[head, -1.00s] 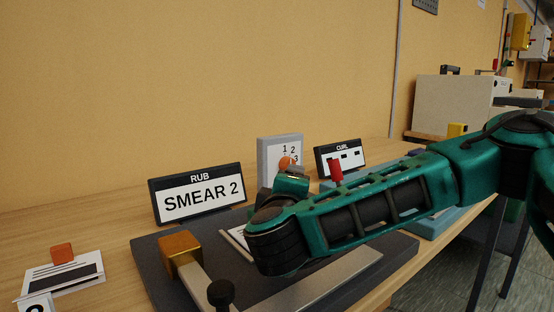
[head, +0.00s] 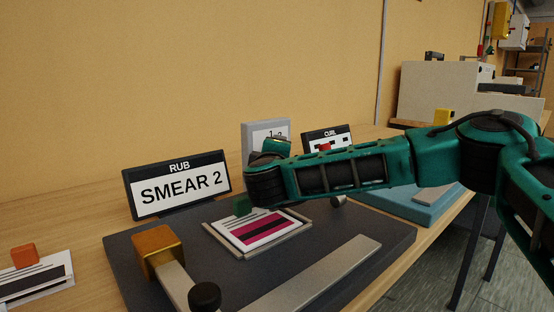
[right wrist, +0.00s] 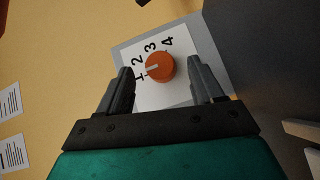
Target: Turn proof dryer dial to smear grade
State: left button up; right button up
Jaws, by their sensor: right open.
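The sign (head: 180,185) reads RUB, SMEAR 2. The dryer's grey panel (head: 250,132) stands behind it to the right, mostly hidden by my right arm in the head view. In the right wrist view the orange dial (right wrist: 163,61) sits on the white face (right wrist: 178,92), with numbers 1 to 4 around it. The dial's pale mark points left, nearest the 1. My right gripper (right wrist: 160,70) is open, its fingers on either side of the dial with gaps visible; whether they reach its depth I cannot tell. My left gripper is out of view.
A dark board (head: 130,262) holds a printed card (head: 258,236), a green block (head: 241,204), a brass block (head: 157,248) and a black knob (head: 204,296). An orange block (head: 25,255) lies on a card at left.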

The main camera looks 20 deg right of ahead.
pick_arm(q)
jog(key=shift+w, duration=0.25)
pick_arm(e)
jog(key=shift+x, duration=0.9)
